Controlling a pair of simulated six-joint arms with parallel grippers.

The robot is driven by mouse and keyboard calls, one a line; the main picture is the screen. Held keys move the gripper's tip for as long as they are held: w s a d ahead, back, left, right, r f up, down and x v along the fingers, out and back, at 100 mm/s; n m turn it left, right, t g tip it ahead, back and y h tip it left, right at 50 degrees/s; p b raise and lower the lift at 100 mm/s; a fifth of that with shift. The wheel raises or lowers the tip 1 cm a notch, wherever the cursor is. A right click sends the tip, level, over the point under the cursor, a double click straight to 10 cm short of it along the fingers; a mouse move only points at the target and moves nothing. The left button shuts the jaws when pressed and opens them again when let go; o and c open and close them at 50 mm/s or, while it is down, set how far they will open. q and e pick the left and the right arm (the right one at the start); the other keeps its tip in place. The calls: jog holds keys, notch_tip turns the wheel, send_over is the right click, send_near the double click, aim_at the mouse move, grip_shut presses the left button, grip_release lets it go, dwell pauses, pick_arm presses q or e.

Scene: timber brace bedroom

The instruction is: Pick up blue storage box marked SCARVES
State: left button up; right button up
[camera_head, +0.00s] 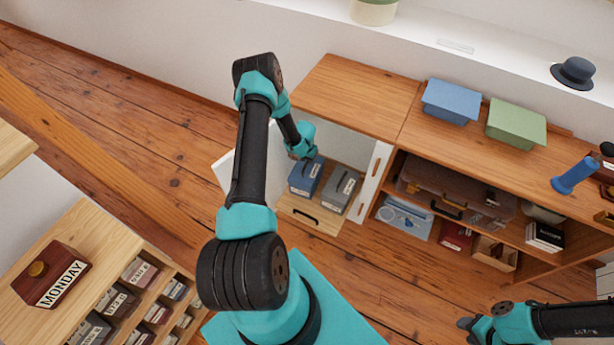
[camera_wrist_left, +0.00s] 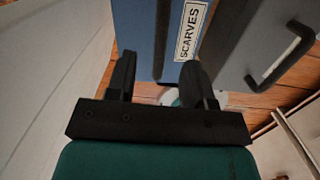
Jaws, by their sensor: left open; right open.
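The blue SCARVES box (camera_head: 303,181) stands in the open cabinet compartment beside a grey box (camera_head: 341,187). In the left wrist view, the blue box (camera_wrist_left: 135,38) fills the top middle, with its white SCARVES label (camera_wrist_left: 188,32) and a dark upright handle (camera_wrist_left: 161,38). My left gripper (camera_wrist_left: 158,72) is open and empty, its fingers spread on either side of the handle's line, close to the box. Whether they touch it I cannot tell. In the head view my left gripper (camera_head: 304,155) partly covers the boxes' top area. My right gripper (camera_head: 466,325) is open and empty at the lower right.
The open white cabinet doors (camera_head: 374,180) flank the compartment. The grey box's handle (camera_wrist_left: 282,55) sits close right of my left gripper. A brown case (camera_head: 455,188) lies on the shelf right. A blue box (camera_head: 451,101) and green box (camera_head: 516,123) stand on the cabinet top.

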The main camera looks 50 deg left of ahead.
aim_at(307, 163)
pick_arm(q)
jog(key=shift+w+a+f, duration=0.1)
jog(key=shift+w+f, duration=0.05)
jog(key=shift+f, duration=1.1)
jog(key=shift+w+f, duration=0.15)
jog(key=shift+f, duration=1.05)
jog(key=shift+f, duration=0.25)
jog(key=shift+c, duration=0.2)
grip_shut()
dwell(0.4)
